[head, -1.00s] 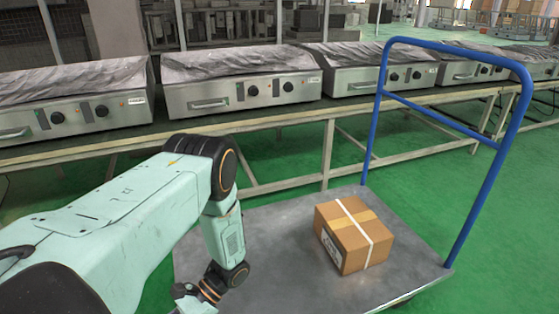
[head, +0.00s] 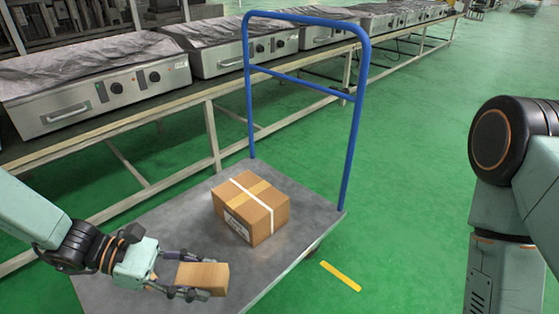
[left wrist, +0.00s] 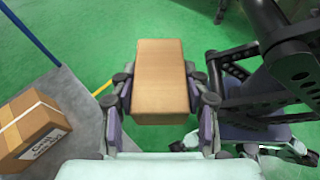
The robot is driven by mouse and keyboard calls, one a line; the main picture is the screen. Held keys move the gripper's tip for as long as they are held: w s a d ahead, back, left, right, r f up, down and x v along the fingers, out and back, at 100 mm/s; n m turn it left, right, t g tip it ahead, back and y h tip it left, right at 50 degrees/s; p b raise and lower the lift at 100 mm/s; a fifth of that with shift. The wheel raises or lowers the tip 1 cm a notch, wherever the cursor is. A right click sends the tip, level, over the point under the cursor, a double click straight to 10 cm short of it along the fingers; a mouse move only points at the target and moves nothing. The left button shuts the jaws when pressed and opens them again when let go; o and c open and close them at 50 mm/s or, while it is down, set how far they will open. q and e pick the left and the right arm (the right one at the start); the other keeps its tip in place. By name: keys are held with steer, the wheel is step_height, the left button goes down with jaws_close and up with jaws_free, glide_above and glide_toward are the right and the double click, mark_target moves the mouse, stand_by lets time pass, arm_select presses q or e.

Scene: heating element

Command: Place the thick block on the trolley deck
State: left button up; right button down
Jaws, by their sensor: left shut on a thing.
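The thick block (head: 203,277) is a light-brown wooden block. My left gripper (head: 192,276) is shut on it, with one finger along each side. In the left wrist view the block (left wrist: 160,82) sits between the fingers (left wrist: 160,105) of the left gripper. The trolley deck (head: 160,225) is a flat grey plate with a blue handle. In the head view the block appears in front of the near part of the deck; the gap between them cannot be judged. My right arm shows at the right edge, but its gripper is out of view.
A taped cardboard box (head: 250,208) stands on the deck towards the handle (head: 352,130); it also shows in the left wrist view (left wrist: 32,128). The deck left of the box is bare. A bench with steel heating units (head: 105,85) runs behind. Green floor lies to the right.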

arm_select(q)
steer(key=w+r+n+t+y, duration=0.2)
steer(key=w+r+n+t, duration=0.3)
steer(key=r+n+t, duration=0.15)
steer(key=shift+y, duration=0.3)
steer(key=shift+s+a+f+p, duration=0.1)
steer(key=shift+s+f+p, duration=0.2)
steer(key=shift+f, duration=0.95)
steer(key=shift+s+a+f+p, duration=0.1)
steer(key=shift+s+f, duration=0.3)
steer(key=shift+f, duration=0.8)
